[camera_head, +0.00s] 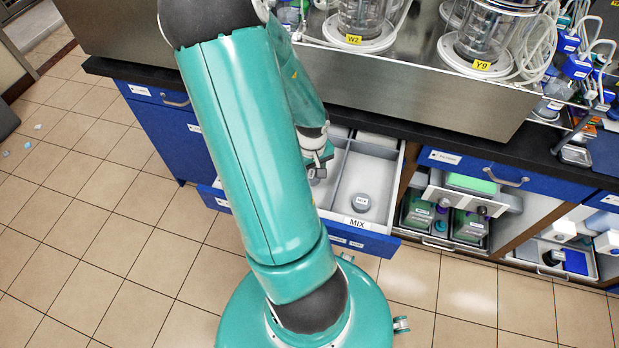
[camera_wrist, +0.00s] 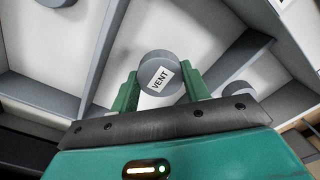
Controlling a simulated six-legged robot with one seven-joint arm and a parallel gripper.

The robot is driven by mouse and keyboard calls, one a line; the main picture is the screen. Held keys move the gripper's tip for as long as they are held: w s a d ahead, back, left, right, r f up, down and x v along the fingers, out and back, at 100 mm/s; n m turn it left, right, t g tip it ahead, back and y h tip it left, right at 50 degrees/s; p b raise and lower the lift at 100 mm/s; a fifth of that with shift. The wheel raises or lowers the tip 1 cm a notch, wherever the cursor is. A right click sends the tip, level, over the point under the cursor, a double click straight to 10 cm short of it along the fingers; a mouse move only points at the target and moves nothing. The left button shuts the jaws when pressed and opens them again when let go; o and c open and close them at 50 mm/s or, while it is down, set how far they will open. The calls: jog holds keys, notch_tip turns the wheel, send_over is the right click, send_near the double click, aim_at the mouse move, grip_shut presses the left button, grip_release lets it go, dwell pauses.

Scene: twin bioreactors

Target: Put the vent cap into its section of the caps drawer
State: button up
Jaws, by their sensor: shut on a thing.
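The vent cap (camera_wrist: 158,68) is a round grey cap with a white VENT label, seen in the wrist view. My gripper (camera_wrist: 160,88) is shut on it, with one green finger on each side. The caps drawer (camera_head: 367,241) is open, with a blue front and pale sections split by grey dividers. In the head view my gripper (camera_head: 319,160) is over the drawer, left of the section labelled MIX. My arm hides much of the drawer's left part, and the vent section's label cannot be read. I cannot tell the cap's exact height above the floor.
A grey cap labelled MIX (camera_head: 361,201) lies in the MIX section. Another grey cap (camera_wrist: 57,2) shows at the wrist view's top edge. The dark counter (camera_head: 420,140) overhangs the drawer's back.

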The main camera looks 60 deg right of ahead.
aim_at(309, 173)
jog(key=shift+w+f, duration=0.25)
jog(key=shift+f, duration=0.1)
jog(key=shift+w+f, duration=0.1)
jog(key=shift+f, duration=1.45)
jog(key=shift+f, duration=0.1)
jog(key=o, duration=1)
notch_tip(309, 173, up, 12)
jog(key=shift+r, duration=0.15)
